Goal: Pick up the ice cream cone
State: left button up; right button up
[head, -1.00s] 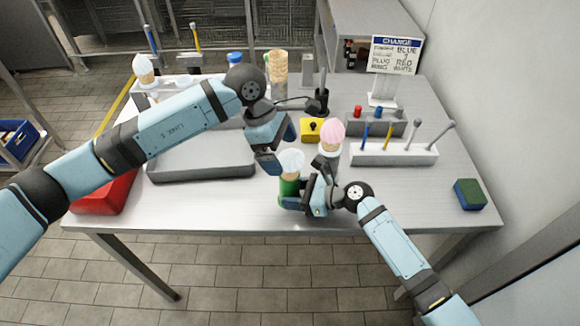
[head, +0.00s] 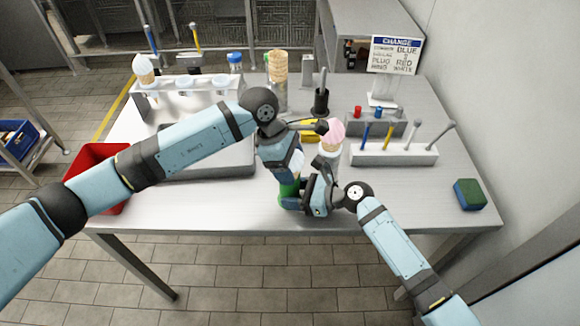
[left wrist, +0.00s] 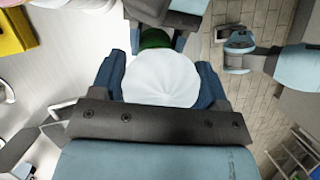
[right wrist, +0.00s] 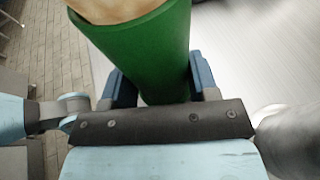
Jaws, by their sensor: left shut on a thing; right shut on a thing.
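A cone with a white ice cream top (left wrist: 162,82) stands in a green sleeve (head: 289,192) near the table's front edge. My left gripper (head: 292,168) has come down from above, with its fingers on either side of the white top, shut on it. In the head view the left gripper hides most of that top. My right gripper (head: 300,202) is shut on the green sleeve from the right. In the right wrist view the tan cone (right wrist: 112,8) shows in the mouth of the green sleeve (right wrist: 150,50).
A cone with a pink top (head: 331,132) stands just right of the grippers. Behind are stacked cones (head: 278,66), a yellow block (head: 308,136) and a rack (head: 190,86) with another white-topped cone (head: 144,68). A grey tray (head: 215,170) lies left. The right front table is mostly clear.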

pick_arm(q)
notch_tip(320, 180, up, 10)
jog(key=shift+r, duration=0.1)
dwell(0.4)
pick_arm(e)
jog(key=o, duration=0.8)
